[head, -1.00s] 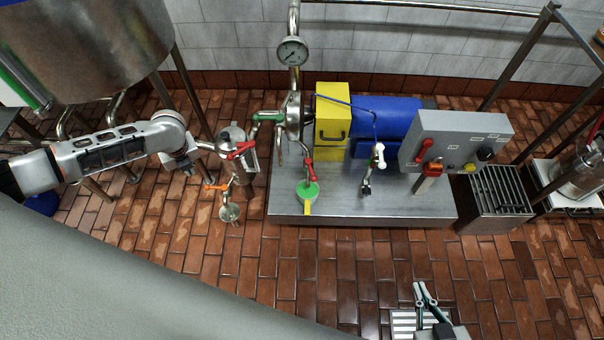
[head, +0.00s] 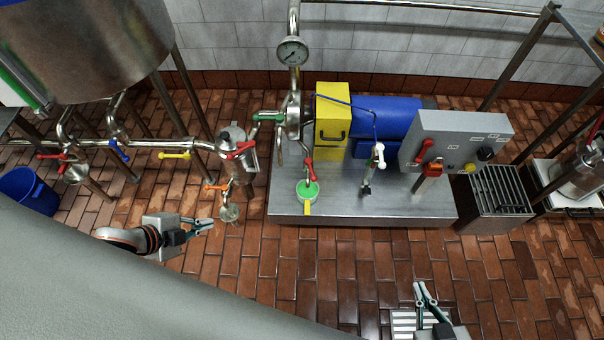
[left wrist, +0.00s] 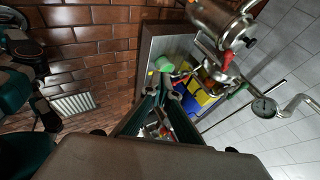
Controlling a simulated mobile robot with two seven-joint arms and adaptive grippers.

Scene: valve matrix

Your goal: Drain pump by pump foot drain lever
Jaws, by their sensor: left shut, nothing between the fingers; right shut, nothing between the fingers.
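The pump (head: 293,115) stands on a steel plinth, with a red lever (head: 310,168) on the small pipe at its foot. Below that lever sits a green-topped container (head: 307,191) with a yellow tab. The red lever (left wrist: 181,75) and green container (left wrist: 163,63) also show in the left wrist view, beyond my fingers. My right gripper (head: 427,288) is shut and empty in front of the plinth, touching nothing.
An orange lever (head: 216,187) and another red lever (head: 240,150) sit on the piping left of the pump. A green lever (head: 268,117) is above. A white-handled valve (head: 377,155) and grey control box (head: 460,140) stand to the right.

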